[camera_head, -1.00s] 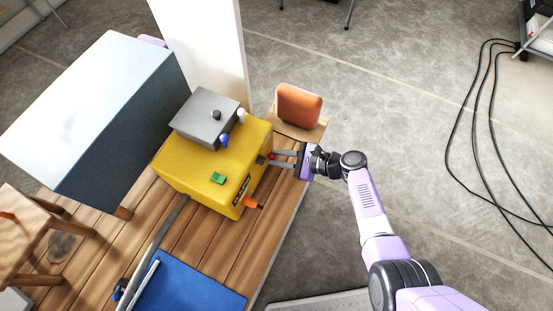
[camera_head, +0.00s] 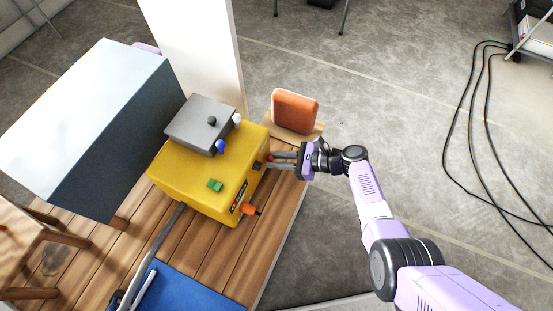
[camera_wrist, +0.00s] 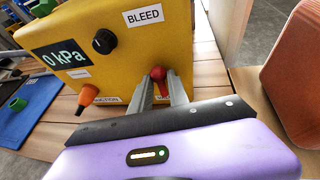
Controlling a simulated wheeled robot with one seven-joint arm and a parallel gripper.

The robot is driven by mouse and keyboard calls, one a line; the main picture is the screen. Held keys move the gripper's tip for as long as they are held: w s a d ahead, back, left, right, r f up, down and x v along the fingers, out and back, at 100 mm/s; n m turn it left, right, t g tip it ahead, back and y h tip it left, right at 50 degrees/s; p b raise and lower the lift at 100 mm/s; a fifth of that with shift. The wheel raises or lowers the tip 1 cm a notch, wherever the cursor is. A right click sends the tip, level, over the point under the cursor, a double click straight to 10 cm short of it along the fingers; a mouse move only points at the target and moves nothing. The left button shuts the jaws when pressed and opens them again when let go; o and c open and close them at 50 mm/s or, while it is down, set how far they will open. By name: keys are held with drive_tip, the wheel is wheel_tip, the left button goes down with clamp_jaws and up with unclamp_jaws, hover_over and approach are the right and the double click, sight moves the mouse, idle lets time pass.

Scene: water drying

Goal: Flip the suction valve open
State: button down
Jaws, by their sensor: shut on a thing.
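The yellow box (camera_head: 190,180) stands on the wooden table. Its front shows a "0 kPa" display (camera_wrist: 62,54), a black knob (camera_wrist: 104,40) and a "BLEED" label (camera_wrist: 143,17). A red-tipped lever (camera_wrist: 158,74) sits low on the right of this face. An orange handle (camera_wrist: 86,98) sticks out low on the left, beside a partly hidden "SUCTION" label (camera_wrist: 107,99). I cannot tell for sure which of the two is the suction valve. My gripper (camera_head: 271,161) points at the box front, its fingers shut on the red lever, as the wrist view (camera_wrist: 160,84) shows.
An orange rounded block (camera_head: 294,111) stands close behind my gripper, at the table's far edge. A grey box (camera_head: 200,124) sits on the yellow one. A blue mat (camera_head: 180,288) lies at the front. Floor right of the table is clear around my arm.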

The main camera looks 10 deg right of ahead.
drive_tip(key=c, duration=1.3)
unclamp_jaws()
drive_tip(key=shift+o, duration=0.2)
drive_tip(key=p+v, duration=0.1)
drive_tip(key=v, duration=0.7)
drive_tip(key=shift+p, duration=0.4)
drive_tip(key=shift+f, duration=0.1)
